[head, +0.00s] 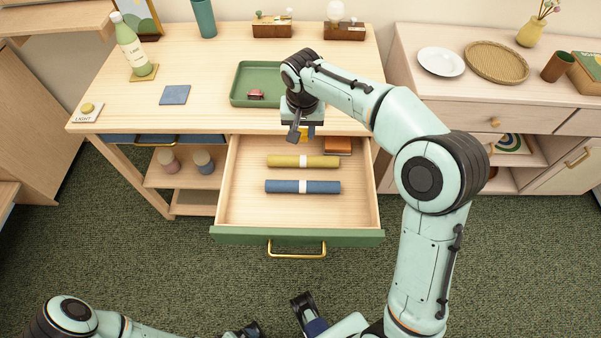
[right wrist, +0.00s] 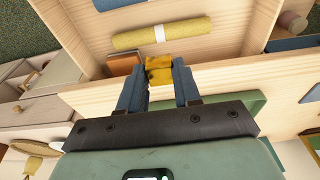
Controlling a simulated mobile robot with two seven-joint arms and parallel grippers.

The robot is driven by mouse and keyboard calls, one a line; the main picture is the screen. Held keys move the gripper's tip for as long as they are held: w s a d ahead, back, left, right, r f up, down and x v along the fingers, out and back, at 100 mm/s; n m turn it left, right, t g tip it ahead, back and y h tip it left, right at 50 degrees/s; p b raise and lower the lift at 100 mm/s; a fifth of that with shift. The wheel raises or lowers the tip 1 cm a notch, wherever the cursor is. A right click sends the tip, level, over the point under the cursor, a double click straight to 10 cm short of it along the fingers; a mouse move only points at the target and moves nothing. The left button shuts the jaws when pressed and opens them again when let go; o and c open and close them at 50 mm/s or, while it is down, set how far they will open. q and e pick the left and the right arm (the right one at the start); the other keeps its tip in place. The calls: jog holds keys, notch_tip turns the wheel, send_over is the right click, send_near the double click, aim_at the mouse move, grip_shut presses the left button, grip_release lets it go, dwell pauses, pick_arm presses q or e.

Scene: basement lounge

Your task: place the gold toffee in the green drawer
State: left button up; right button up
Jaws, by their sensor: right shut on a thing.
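The gold toffee (right wrist: 158,70) is a small yellow block between the blue fingers of my right gripper (right wrist: 158,84), which is shut on it. In the head view my right gripper (head: 305,132) is at the table's front edge, over the back of the drawer; the toffee (head: 304,135) is partly hidden there. The green drawer (head: 230,236) is pulled open, with a green front and gold handle. My left gripper (head: 308,314) is low at the bottom edge, far from the drawer; its finger opening is unclear.
The drawer holds a yellow roll (head: 285,161), a blue roll (head: 285,187) and an orange-brown item (head: 338,146) at the back right. Its front floor is bare. A green tray (head: 243,82) with a small red item stands on the table behind my right gripper. A blue drawer (head: 190,139) sits left.

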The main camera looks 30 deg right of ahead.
aim_at(302, 175)
notch_tip(302, 175, down, 18)
jog(key=shift+b, duration=1.1)
jog(key=shift+f, duration=0.1)
jog(key=o, duration=1)
jog(key=r, duration=0.4)
jog(key=s+r+p, duration=0.1)
jog(key=r, duration=0.3)
jog(key=a+r, duration=0.1)
jog(key=r, duration=0.3)
jog(key=shift+s, duration=0.3)
